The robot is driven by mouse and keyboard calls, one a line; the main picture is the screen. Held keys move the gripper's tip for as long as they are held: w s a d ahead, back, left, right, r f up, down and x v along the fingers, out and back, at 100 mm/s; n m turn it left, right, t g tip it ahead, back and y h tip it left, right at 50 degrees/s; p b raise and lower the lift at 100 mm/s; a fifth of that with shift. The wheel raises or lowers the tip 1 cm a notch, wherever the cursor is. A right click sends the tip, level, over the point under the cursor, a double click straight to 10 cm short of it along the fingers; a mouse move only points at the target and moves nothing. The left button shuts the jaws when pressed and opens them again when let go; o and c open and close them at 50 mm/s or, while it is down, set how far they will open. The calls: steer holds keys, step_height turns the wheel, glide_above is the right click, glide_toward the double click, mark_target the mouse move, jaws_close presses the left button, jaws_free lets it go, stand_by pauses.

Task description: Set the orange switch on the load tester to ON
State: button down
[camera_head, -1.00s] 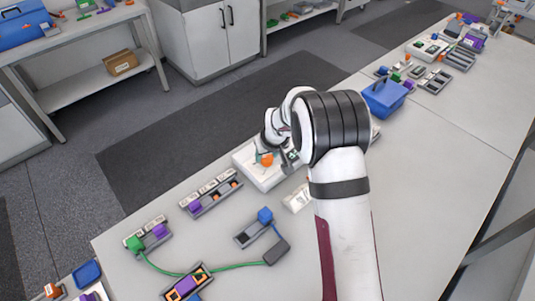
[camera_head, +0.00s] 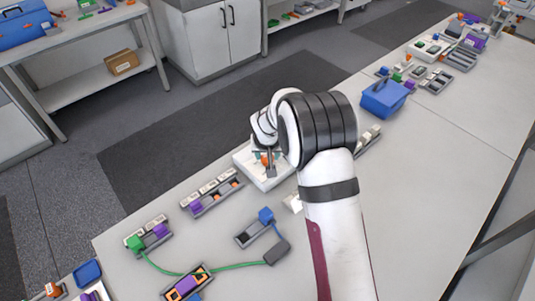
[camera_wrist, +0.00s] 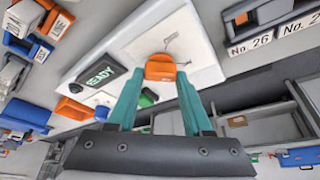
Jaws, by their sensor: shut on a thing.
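The load tester is a white box (camera_head: 243,158) on the bench in the head view. Its white face (camera_wrist: 205,62) fills the upper middle of the wrist view, with a dark READY label (camera_wrist: 98,75) and a green button (camera_wrist: 148,97). The orange switch (camera_wrist: 159,68) stands on that face. My gripper (camera_wrist: 159,80) has its two teal fingers on either side of the orange switch and is shut on it. Lettering beside the switch is too small to read. In the head view my gripper (camera_head: 266,160) partly hides the switch.
A row of labelled modules (camera_head: 212,190) lies left of the load tester. A blue caddy (camera_head: 385,98) stands to the right. A green cable (camera_head: 235,266) runs between modules near the front. The bench right of my arm is mostly clear.

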steer(key=shift+c, duration=1.6)
jaws_free()
steer(key=shift+r, duration=0.1)
steer(key=v, duration=1.5)
steer(key=shift+r, duration=0.3)
steer(key=shift+s, duration=0.15)
steer(key=s+d+r+m+g, duration=0.1)
steer(key=s+d+m+g, duration=0.1)
steer(key=s, duration=1.4)
steer(key=s+d+r+m+g+y, duration=0.1)
steer(key=s+d+m, duration=0.3)
steer(key=s, duration=1.2)
steer(key=d+g, duration=0.1)
steer(key=d, duration=0.2)
steer(key=shift+d+g, duration=0.25)
steer(key=shift+g, duration=0.15)
